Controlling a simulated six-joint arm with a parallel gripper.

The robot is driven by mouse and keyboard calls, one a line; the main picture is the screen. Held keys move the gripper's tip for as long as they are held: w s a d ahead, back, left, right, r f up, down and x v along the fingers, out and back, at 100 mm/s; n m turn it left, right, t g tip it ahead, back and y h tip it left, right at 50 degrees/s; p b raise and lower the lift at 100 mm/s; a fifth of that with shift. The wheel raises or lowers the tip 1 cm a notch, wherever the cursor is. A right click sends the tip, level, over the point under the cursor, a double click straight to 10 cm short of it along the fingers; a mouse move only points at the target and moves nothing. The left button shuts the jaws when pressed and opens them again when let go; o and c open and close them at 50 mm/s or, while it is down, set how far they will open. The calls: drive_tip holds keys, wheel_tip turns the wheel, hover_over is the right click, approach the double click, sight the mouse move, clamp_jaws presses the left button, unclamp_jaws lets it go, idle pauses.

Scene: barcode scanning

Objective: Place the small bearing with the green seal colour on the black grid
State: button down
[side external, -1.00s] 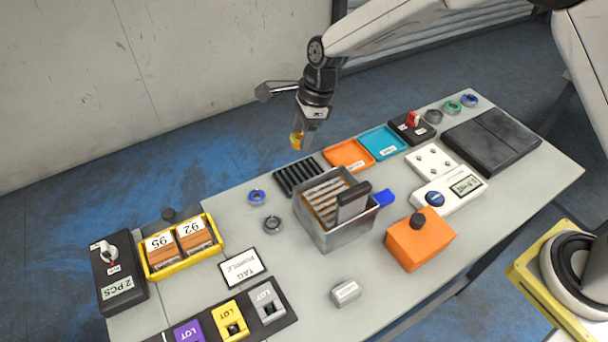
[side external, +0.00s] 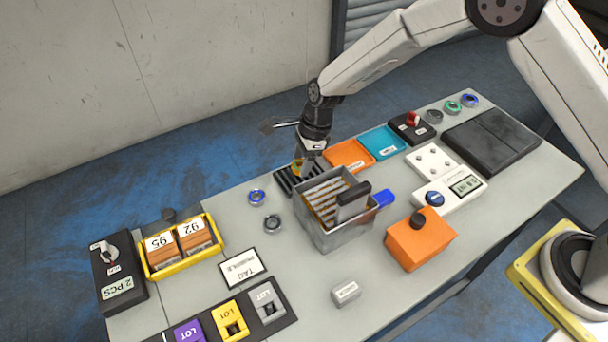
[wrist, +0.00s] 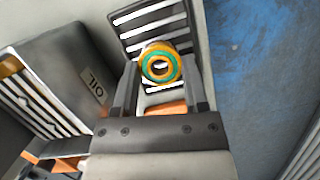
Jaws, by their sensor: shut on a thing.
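My gripper (wrist: 160,83) is shut on a small bearing (wrist: 159,66) with a green seal ring and an orange-yellow outer ring. The black grid (wrist: 153,25) is a slatted rack, and in the wrist view it lies behind and below the bearing. In the side view my gripper (side external: 300,170) points down at the black grid (side external: 283,181), with the bearing (side external: 297,166) partly hidden between the fingers. I cannot tell whether the bearing touches the slats.
A grey metal bin (side external: 330,237) marked OIL in the wrist view stands close to the grid. Orange (side external: 349,155) and teal (side external: 382,142) trays lie to the right. A blue-sealed bearing (side external: 257,196) and a dark one (side external: 272,223) lie left of the bin. Other bearings (side external: 453,107) lie far right.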

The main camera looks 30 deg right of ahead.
drive_tip(key=shift+f, duration=0.85)
drive_tip(key=shift+f, duration=0.1)
drive_tip(key=shift+c, duration=0.5)
unclamp_jaws()
drive_tip(key=v, duration=1.2)
